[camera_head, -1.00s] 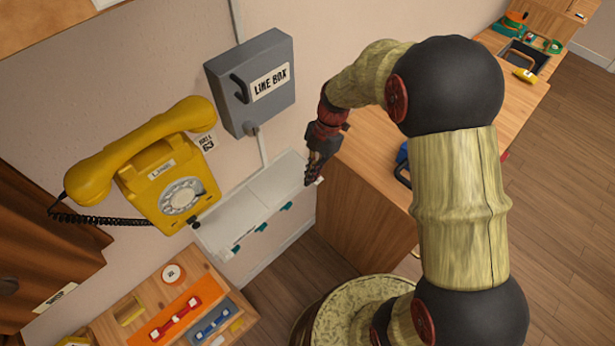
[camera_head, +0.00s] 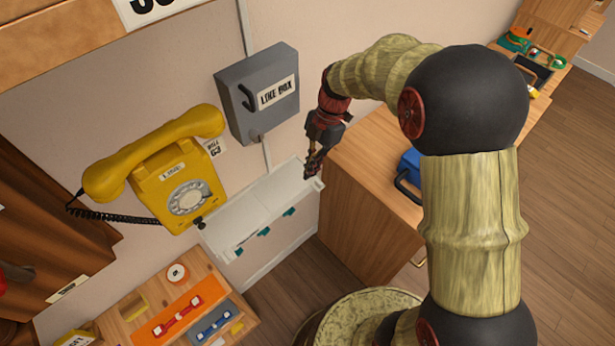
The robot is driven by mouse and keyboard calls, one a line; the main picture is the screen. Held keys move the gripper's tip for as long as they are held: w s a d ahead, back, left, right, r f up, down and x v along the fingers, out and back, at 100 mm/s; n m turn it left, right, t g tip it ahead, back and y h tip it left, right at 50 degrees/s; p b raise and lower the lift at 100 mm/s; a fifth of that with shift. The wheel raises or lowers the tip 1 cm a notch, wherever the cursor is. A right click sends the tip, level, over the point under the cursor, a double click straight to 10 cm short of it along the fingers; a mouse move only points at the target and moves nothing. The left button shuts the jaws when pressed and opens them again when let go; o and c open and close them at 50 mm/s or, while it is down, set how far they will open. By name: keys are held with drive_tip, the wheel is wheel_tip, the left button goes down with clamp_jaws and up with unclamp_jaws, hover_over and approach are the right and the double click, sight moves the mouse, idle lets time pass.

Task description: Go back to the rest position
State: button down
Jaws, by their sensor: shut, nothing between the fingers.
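My gripper (camera_head: 311,172) hangs at the end of my arm in the middle of the head camera view. It points down, shut and empty, in front of the right end of the white wall cabinet. It looks clear of the things around it, though its exact distance from the cabinet is hard to tell. The yellow dial phone (camera_head: 188,196) is on the wall to the left, with its handset (camera_head: 150,150) lying across its top. The grey line box (camera_head: 258,92) is on the wall above and left of my gripper.
A wooden tray (camera_head: 140,315) with red and blue pieces is at lower left. A wooden desk (camera_head: 350,150) with a blue case (camera_head: 409,172) stands to the right. Bare floor (camera_head: 570,170) lies at far right.

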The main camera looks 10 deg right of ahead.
drive_tip(key=shift+w+d+r, duration=0.1)
drive_tip(key=shift+d+r, duration=0.1)
drive_tip(key=shift+r, duration=0.45)
drive_tip(key=s+d+r+m+t+h, duration=0.1)
drive_tip(key=s+d+r+m+t, duration=0.2)
drive_tip(key=s+r+m, duration=0.6)
drive_tip(key=s+d+r+m+t+h, duration=0.2)
drive_tip(key=s+d+r+m+t, duration=0.2)
drive_tip(key=s+r+m, duration=0.5)
drive_tip(key=s+m, duration=0.3)
drive_tip(key=m, duration=0.3)
drive_tip(key=shift+d+r+t, duration=0.2)
drive_tip(key=shift+r+t, duration=0.1)
drive_tip(key=shift+r, duration=0.1)
